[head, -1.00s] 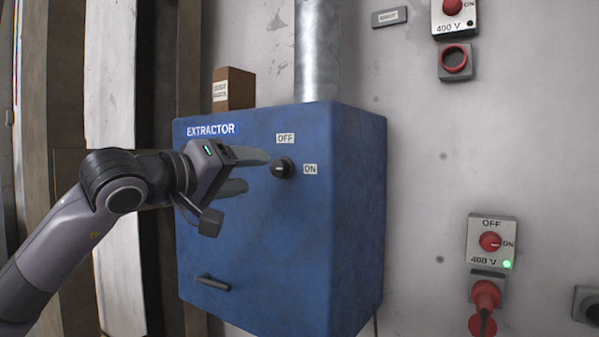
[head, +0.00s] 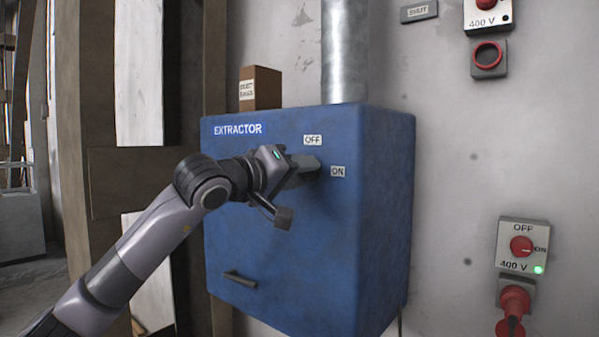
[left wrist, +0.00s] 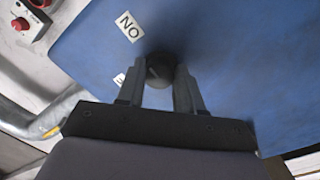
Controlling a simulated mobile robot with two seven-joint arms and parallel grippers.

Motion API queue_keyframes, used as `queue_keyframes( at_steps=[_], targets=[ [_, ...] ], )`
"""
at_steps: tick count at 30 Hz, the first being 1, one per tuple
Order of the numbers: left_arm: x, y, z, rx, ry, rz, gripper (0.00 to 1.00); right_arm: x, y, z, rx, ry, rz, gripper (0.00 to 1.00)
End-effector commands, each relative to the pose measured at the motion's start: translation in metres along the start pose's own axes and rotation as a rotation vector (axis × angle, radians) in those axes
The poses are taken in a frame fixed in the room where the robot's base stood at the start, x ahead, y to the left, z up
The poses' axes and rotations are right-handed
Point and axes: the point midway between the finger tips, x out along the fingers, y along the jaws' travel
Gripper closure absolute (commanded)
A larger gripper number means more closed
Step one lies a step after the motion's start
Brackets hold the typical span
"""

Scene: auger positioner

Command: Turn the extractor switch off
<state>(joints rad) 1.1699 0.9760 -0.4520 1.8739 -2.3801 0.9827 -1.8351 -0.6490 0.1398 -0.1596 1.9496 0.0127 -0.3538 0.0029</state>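The extractor is a blue wall cabinet (head: 300,230) with an EXTRACTOR label. Its switch is a round black knob (left wrist: 161,66), seen in the left wrist view; my left gripper hides it in the head view. The OFF label (head: 313,140) is above the knob and the ON label (head: 338,171) is to its right. My left gripper (head: 312,168) is at the cabinet's front. In the left wrist view its fingers (left wrist: 160,75) are apart, one on each side of the knob. Firm contact cannot be made out. My right gripper is not in view.
A metal duct (head: 346,50) rises from the cabinet top beside a brown box (head: 261,87). A 400 V switch box (head: 523,246) with a green light is on the wall at right, above a red plug (head: 515,302). A dark handle (head: 240,279) is low on the cabinet front.

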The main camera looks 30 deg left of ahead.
Motion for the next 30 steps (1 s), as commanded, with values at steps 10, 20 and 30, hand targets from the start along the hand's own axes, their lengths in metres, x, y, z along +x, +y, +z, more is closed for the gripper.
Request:
queue_keyframes(
  at_steps=[10, 20, 30],
  targets=[
    [0.0, 0.0, 0.0, -0.014, 0.0, 0.001, 0.95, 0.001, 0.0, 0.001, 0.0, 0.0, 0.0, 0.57],
    [0.0, -0.001, 0.002, -0.171, 0.005, 0.009, 0.95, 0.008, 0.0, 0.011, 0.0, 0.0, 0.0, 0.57],
    [0.0, 0.0, 0.002, -0.481, 0.015, 0.019, 0.95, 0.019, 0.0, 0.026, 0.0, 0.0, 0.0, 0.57]
  ],
)
